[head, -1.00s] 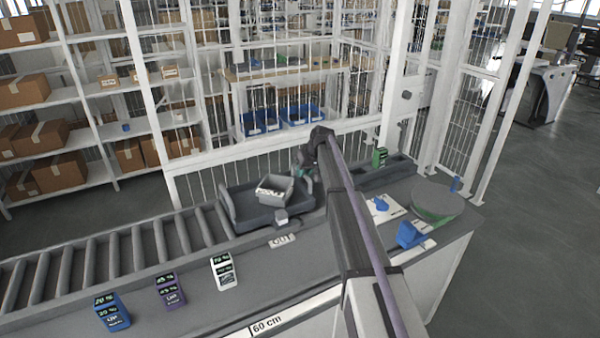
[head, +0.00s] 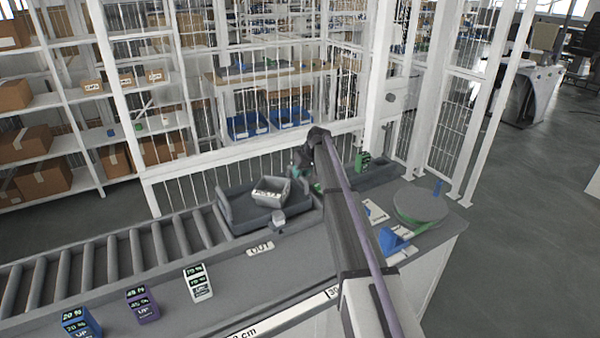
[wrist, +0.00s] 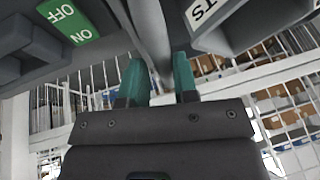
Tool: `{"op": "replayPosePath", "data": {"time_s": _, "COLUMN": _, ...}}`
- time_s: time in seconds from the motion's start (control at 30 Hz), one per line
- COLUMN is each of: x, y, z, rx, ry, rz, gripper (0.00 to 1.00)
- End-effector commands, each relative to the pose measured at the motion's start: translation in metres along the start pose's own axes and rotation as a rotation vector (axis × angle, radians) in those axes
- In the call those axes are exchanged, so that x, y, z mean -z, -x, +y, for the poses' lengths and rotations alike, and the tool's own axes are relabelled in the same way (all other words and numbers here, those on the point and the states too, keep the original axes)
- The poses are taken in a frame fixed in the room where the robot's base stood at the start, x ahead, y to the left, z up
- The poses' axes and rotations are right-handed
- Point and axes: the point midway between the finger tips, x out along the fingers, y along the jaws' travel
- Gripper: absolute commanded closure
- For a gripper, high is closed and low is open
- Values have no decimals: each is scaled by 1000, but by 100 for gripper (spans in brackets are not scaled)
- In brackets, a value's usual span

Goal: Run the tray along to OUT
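The grey tray (head: 232,222) is on the conveyor's right part, behind the OUT label (head: 261,248). A lighter grey bin (head: 271,191) sits in it. My gripper (head: 300,170) is at the tray's right end, partly hidden behind my arm. In the wrist view my gripper's teal fingers (wrist: 160,83) stand on either side of a thin grey wall, apparently the tray's, with little or no gap. The bin (wrist: 240,22) shows at upper right with letters ending in TS.
A white fence (head: 250,160) runs behind.

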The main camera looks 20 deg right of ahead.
Motion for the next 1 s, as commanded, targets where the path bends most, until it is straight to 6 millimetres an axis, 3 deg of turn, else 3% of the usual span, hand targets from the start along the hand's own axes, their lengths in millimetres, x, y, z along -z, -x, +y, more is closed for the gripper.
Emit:
{"op": "replayPosePath", "data": {"time_s": 0.2, "x": 0, "y": 0, "z": 0, "rx": 0, "ry": 0, "rz": 0, "gripper": 56}}
{"op": "replayPosePath", "data": {"time_s": 0.47, "x": 1, "y": 3, "z": -1, "rx": 1, "ry": 0, "rz": 0, "gripper": 56}}
{"op": "replayPosePath", "data": {"time_s": 0.63, "x": 3, "y": 30, "z": -2, "rx": 1, "ry": -1, "rz": 0, "gripper": 56}}
{"op": "replayPosePath", "data": {"time_s": 0.9, "x": 4, "y": 99, "z": -3, "rx": 0, "ry": -2, "rz": 1, "gripper": 56}}
{"op": "replayPosePath", "data": {"time_s": 1.0, "x": 2, "y": 110, "z": -1, "rx": 0, "ry": -2, "rz": 1, "gripper": 56}}
